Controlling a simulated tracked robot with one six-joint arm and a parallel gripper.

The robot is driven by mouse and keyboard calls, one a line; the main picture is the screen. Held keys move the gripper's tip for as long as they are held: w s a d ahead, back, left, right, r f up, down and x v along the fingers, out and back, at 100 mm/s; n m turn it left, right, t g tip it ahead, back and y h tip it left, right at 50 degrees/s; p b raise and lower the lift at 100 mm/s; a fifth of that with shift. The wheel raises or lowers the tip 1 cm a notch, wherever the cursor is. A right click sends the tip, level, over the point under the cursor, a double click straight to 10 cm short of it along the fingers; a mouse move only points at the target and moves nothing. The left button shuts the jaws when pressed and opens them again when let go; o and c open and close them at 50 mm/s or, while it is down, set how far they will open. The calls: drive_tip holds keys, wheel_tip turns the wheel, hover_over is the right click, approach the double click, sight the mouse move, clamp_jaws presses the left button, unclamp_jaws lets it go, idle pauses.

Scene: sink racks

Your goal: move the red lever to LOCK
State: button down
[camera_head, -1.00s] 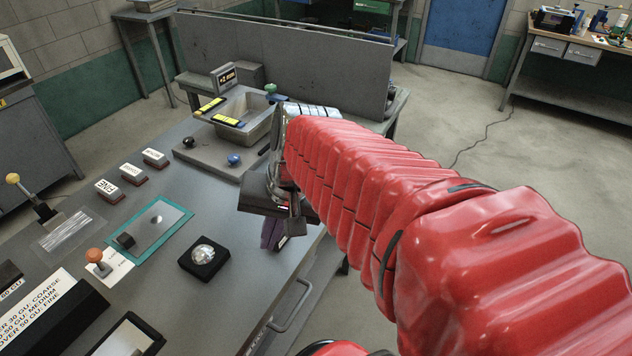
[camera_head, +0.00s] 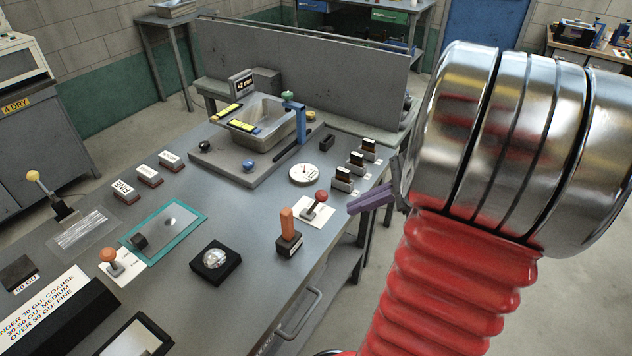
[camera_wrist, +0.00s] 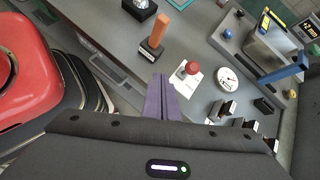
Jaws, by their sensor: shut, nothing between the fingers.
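A small lever with a red ball knob (camera_head: 321,196) stands on a white plate (camera_head: 305,213) near the bench's right edge. Its shaft leans up and to the right. In the wrist view the red knob (camera_wrist: 191,68) is just right of my fingertips, over its white plate (camera_wrist: 184,88). My gripper (camera_head: 350,208) has purple fingers, shut and empty, just right of the lever and apart from it. The fingers also show in the wrist view (camera_wrist: 162,80). A second lever with an orange-red knob (camera_head: 108,255) stands on a white card at the left. I cannot read a LOCK mark on either.
An orange upright handle on a black block (camera_head: 288,243) stands left of the red lever. Behind are a white dial (camera_head: 304,174), several black-and-white blocks (camera_head: 357,161) and a basin (camera_head: 262,122). A black box with a clear dome (camera_head: 216,262) sits left.

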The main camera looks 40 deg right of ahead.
drive_tip(key=s+d+m+t, duration=0.3)
drive_tip(key=d+m, duration=0.1)
drive_tip(key=d, duration=0.3)
drive_tip(key=shift+d+f+m, duration=0.3)
drive_tip(key=shift+d+f, duration=0.05)
drive_tip(key=shift+f, duration=0.05)
drive_tip(key=shift+a+f, duration=0.1)
drive_tip(key=w+r+x, duration=0.1)
drive_tip(key=r+x, duration=0.1)
drive_tip(key=x, duration=1)
drive_tip(key=shift+w+a, duration=0.3)
drive_tip(key=shift+d+h, duration=0.1)
drive_tip(key=shift+h, duration=0.3)
